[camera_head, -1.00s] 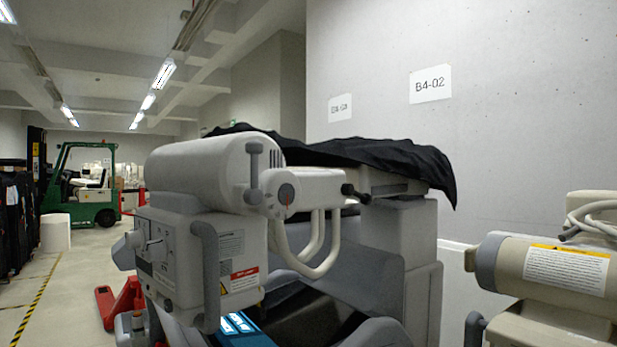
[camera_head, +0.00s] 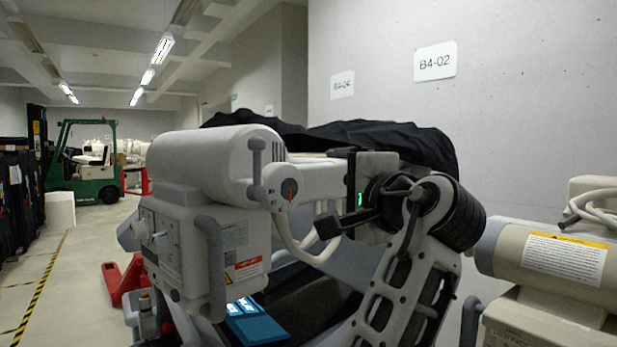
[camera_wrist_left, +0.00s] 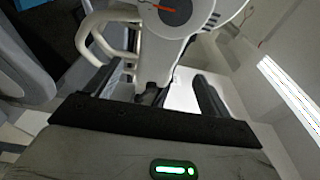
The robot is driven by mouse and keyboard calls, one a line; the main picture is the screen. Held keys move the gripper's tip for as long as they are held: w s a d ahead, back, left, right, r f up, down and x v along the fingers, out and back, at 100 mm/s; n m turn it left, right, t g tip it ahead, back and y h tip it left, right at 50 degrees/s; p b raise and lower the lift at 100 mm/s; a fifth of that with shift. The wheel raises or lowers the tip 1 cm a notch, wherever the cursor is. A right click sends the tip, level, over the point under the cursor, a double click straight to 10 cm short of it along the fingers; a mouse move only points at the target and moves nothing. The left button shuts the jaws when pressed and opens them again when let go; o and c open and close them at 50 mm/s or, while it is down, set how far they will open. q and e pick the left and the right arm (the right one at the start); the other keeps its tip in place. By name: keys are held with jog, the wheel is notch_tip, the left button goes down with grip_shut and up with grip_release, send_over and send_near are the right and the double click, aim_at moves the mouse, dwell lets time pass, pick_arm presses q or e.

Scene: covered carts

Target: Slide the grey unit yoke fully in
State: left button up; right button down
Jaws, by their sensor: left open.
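The grey unit (camera_head: 205,235) stands in the middle of the head view, with a thick cylinder at its top left. Its yoke (camera_head: 322,178) is a pale horizontal arm with a red-marked dial and curved tubes below. In the wrist view the yoke (camera_wrist_left: 160,50) runs toward my gripper, with the dial at the top. My left gripper (camera_head: 340,195) is open at the right end of the yoke. In the wrist view its dark fingers (camera_wrist_left: 152,88) lie on either side of the yoke's end, and contact cannot be told. The black knob there is mostly hidden. My right gripper is not in view.
A black cover (camera_head: 390,138) drapes over the unit's back. A beige unit (camera_head: 550,262) with a coiled cable stands close at right. A concrete wall (camera_head: 520,100) rises behind. A red pallet jack (camera_head: 122,283) and green forklift (camera_head: 92,165) stand at left, beside open floor.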

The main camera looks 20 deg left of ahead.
aim_at(309, 181)
pick_arm(q)
jog(key=p+x, duration=0.2)
jog(key=x, duration=0.9)
jog(key=shift+p, duration=0.35)
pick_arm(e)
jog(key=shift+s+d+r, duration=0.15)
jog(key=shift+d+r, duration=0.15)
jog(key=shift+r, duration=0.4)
pick_arm(q)
jog(key=shift+d, duration=0.1)
jog(key=c, duration=1.3)
jog(key=shift+c, duration=0.4)
